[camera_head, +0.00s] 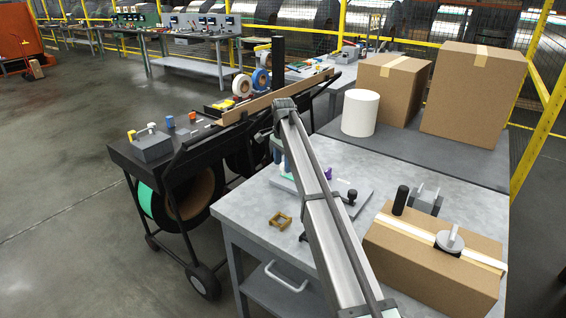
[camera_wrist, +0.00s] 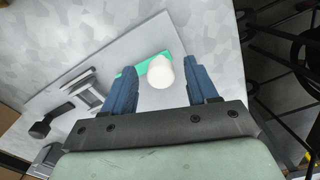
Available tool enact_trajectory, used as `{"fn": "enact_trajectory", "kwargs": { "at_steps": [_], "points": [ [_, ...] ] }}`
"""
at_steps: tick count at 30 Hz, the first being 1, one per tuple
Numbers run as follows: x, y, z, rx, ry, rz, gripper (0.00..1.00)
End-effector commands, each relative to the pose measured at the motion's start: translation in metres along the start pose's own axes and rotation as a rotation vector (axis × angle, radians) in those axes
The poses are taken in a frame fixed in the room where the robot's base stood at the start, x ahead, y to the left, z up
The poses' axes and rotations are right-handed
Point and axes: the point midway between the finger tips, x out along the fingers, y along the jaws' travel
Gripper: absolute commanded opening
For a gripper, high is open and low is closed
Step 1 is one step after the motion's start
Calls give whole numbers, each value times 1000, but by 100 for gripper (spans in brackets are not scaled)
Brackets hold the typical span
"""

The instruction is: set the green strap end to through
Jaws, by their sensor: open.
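In the wrist view my gripper (camera_wrist: 162,82) is open, with its two blue fingers apart. A white rounded knob or post (camera_wrist: 160,72) shows between the fingers, and I cannot tell whether either finger touches it. A flat green piece (camera_wrist: 143,67), which looks like the green strap end, lies on a grey plate (camera_wrist: 115,65) beside and partly behind the white piece. In the head view my arm covers much of the plate (camera_head: 361,188) on the worktable, and the strap end cannot be made out clearly there.
A metal fitting with a dark knob (camera_wrist: 40,129) stands on the plate. A small brass frame (camera_head: 280,220) lies on the worktable (camera_head: 255,205). A strapped carton (camera_head: 425,270) fills the front right. A black cart (camera_head: 185,170) carrying a strap roll stands left.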

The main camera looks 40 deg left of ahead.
Motion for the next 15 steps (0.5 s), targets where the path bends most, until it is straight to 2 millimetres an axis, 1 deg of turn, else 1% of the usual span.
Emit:
{"fn": "enact_trajectory", "kwargs": {
  "at_steps": [8, 11, 15],
  "points": [
    [1, 0, 0, 0, 0, 0, 58],
    [1, 0, 0, 0, 0, 0, 50],
    [1, 0, 0, 0, 0, 0, 37]
  ]
}}
